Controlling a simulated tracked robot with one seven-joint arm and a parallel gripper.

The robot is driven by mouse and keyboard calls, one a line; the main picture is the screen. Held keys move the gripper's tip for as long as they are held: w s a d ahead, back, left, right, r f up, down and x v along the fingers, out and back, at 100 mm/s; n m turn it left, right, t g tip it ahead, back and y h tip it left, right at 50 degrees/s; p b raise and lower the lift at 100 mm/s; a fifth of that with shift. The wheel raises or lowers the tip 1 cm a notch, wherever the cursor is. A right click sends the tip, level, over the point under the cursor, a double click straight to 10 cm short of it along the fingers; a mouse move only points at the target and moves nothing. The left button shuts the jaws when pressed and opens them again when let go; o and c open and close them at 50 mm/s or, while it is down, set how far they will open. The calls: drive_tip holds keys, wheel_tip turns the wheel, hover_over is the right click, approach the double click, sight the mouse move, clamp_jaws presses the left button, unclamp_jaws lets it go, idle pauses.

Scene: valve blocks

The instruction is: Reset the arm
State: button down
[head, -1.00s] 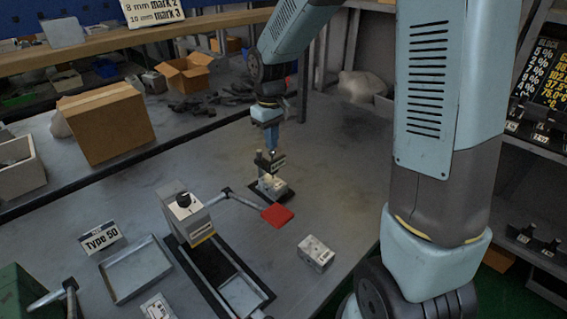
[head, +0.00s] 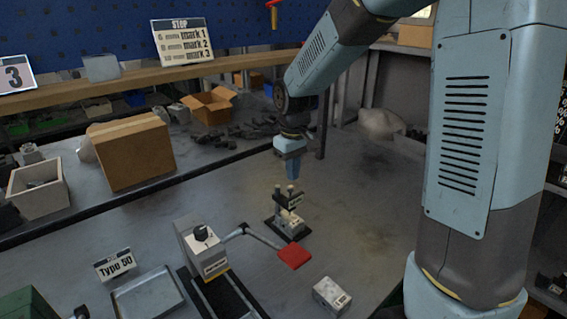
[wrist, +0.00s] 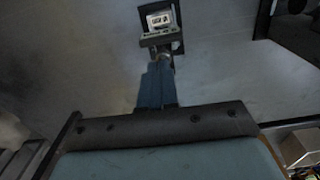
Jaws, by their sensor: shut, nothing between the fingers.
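My arm reaches over the far middle of the table in the head view. My gripper (head: 290,181) points down, shut and empty, just above and behind a small black fixture (head: 285,228) that holds a light block (head: 291,218). In the wrist view the blue fingers of my gripper (wrist: 160,68) are together, and the fixture with the labelled block (wrist: 163,20) lies beyond their tips. I see a small gap between fingertips and fixture in the head view.
A grey device (head: 203,248) with a red-ended lever (head: 294,257) stands nearer on the table. A loose block (head: 331,295) lies to its right. A metal tray (head: 147,297) and a "Type 50" sign (head: 115,264) are at left. A cardboard box (head: 131,152) stands farther back.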

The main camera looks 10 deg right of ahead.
drive_tip(key=s+d+r+m+t, duration=0.2)
drive_tip(key=s+d+r, duration=0.5)
drive_tip(key=s, duration=0.4)
drive_tip(key=s+d+r+m+t, duration=0.3)
drive_tip(key=s+d+r, duration=0.4)
drive_tip(key=s, duration=0.4)
drive_tip(key=shift+s+r+m, duration=0.25)
drive_tip(key=shift+r+m, duration=0.4)
drive_tip(key=shift+m, duration=0.15)
